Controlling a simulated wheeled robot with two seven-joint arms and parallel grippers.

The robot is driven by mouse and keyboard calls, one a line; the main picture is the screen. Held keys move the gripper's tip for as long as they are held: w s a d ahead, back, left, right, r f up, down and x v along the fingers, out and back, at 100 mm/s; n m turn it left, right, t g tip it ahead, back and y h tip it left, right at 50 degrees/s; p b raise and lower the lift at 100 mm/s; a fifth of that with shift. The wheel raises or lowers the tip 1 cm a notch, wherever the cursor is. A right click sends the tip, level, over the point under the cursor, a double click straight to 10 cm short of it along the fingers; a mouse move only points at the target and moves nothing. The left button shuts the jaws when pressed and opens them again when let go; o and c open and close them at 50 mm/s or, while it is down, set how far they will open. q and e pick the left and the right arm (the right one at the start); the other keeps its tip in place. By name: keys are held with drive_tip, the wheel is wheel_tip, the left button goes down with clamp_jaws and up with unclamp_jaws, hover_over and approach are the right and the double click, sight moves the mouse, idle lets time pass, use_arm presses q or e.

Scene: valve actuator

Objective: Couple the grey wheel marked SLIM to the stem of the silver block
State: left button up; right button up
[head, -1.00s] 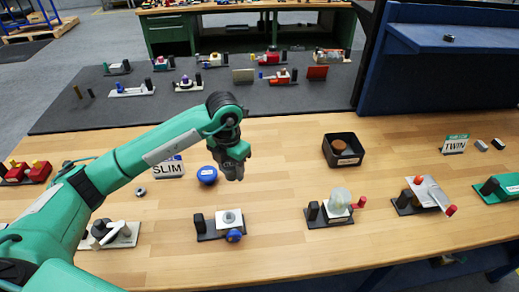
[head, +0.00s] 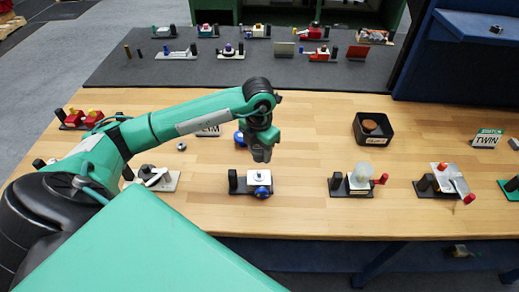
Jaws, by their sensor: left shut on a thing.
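My left gripper (head: 262,153) points down in the head view, just above and behind the silver block (head: 258,178). It is shut on a small grey thing, which I take to be the grey wheel; it can hardly be told apart from the dark fingers, and no marking is readable. The block looks pale and sits on a dark base, with a black post at its left and a blue knob (head: 262,192) at its front. Its stem is too small to make out. The SLIM sign (head: 208,131) is partly covered by my arm. My right gripper is not in view.
A blue round part (head: 240,138) lies behind my gripper, and a small grey ring (head: 181,146) lies left of it. A black tray (head: 374,141) holds a brown disc. Bare wood lies between them.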

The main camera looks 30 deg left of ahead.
sight(259, 172)
use_arm(q)
drive_tip(key=shift+f+b, duration=0.5)
drive_tip(key=shift+f, duration=0.05)
wheel_tip(259, 172, down, 5)
drive_tip(key=b, duration=0.4)
drive_tip(key=shift+w+r, duration=0.1)
drive_tip(key=shift+b, duration=0.75)
idle(1.1)
drive_tip(key=shift+f+b, duration=1.65)
drive_tip(key=shift+f, duration=0.1)
drive_tip(key=o, duration=1.1)
drive_tip(key=shift+c, duration=0.2)
drive_tip(key=shift+r, duration=0.15)
